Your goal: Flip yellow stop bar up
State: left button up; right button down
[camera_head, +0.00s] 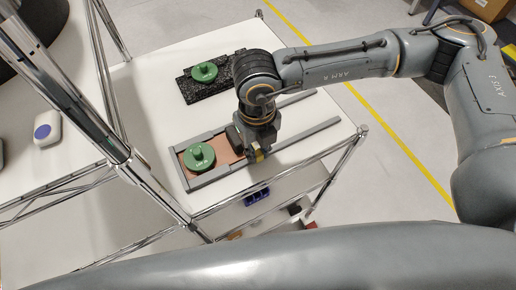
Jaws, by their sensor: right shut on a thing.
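The yellow stop bar (260,155) shows only as a small patch of yellow at the near side of the grey rail fixture (208,178). My right gripper (257,152) points down over the fixture and is shut on the bar. The gripper and wrist hide most of the bar, so its tilt cannot be told. A brown plate with a green knobbed disc (200,157) lies between the rails, left of the gripper. My left gripper is not in view.
A second green knobbed disc (204,72) sits on a black textured block (212,90) behind the fixture. Chrome posts (128,155) stand at the left of the white shelf top (160,85). A white device with a blue button (47,129) lies far left.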

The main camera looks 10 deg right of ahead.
jog(key=r+g, duration=0.1)
jog(key=w+r+g, duration=0.1)
jog(key=r+g+h+b, duration=0.1)
jog(key=r, duration=0.1)
jog(key=shift+w+a+g, duration=0.3)
jog(key=shift+w+a, duration=0.05)
jog(key=shift+w, duration=0.05)
jog(key=shift+w+a+r+g+h+b, duration=0.2)
jog(key=shift+w+r+g+h, duration=0.1)
jog(key=shift+w+r+g, duration=0.35)
jog(key=shift+w+a+r+g+h+b, duration=0.15)
jog(key=shift+w+r+g+h, duration=0.2)
jog(key=shift+r+g, duration=0.4)
jog(key=shift+w, duration=0.1)
